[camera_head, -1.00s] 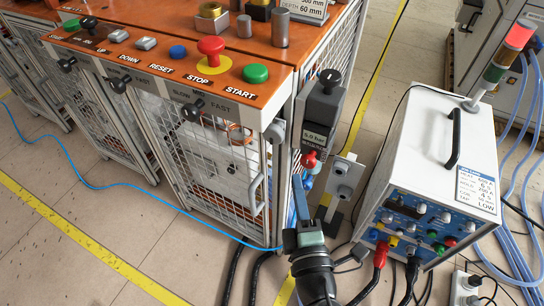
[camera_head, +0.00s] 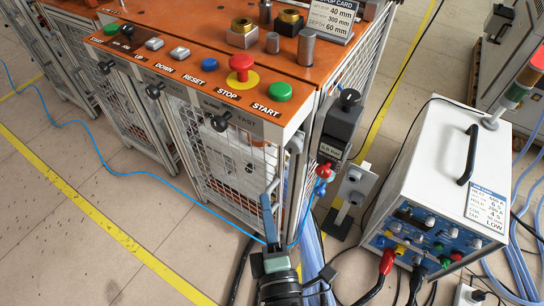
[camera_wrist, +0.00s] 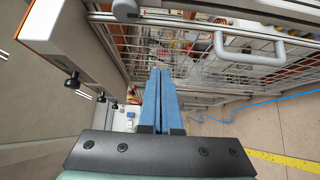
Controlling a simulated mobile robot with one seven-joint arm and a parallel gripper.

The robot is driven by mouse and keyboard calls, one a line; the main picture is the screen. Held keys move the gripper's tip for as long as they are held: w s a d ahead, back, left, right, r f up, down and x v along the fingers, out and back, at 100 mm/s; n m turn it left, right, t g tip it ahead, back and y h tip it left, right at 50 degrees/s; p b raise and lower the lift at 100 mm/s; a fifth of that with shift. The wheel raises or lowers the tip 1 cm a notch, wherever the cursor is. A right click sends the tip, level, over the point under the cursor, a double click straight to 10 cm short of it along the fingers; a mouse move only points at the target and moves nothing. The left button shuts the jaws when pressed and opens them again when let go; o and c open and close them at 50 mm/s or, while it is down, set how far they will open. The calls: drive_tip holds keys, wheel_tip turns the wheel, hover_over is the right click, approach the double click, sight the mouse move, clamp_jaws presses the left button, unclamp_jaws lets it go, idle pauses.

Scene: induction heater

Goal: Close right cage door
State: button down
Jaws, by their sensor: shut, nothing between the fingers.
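The right cage door (camera_head: 222,165) is a wire-mesh panel in a grey metal frame, below the orange control panel. Its grey handle is near its right edge, partly behind my gripper in the head view; the handle (camera_wrist: 262,52) shows clearly in the wrist view. I cannot tell whether the door stands slightly ajar. My gripper (camera_head: 266,198) has blue fingers held together with nothing between them. It is in front of the cage's right front corner, near the handle side. In the wrist view the fingertips (camera_wrist: 160,72) appear against the mesh, apart from the handle.
The orange control panel (camera_head: 150,58) with buttons and knobs overhangs the door. A grey regulator unit (camera_head: 338,125) with a red fitting hangs at the cage's right side. A white power unit (camera_head: 440,170) with cables stands right. A blue hose (camera_head: 130,174) crosses the floor left.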

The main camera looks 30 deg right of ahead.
drive_tip(key=x, duration=0.3)
drive_tip(key=d+p+x, duration=0.1)
drive_tip(key=x, duration=0.2)
drive_tip(key=d+p+x, duration=0.1)
drive_tip(key=x, duration=0.3)
drive_tip(key=shift+s+r, duration=0.1)
drive_tip(key=shift+s, duration=0.2)
drive_tip(key=shift+w+d, duration=0.15)
drive_tip(key=shift+d, duration=0.3)
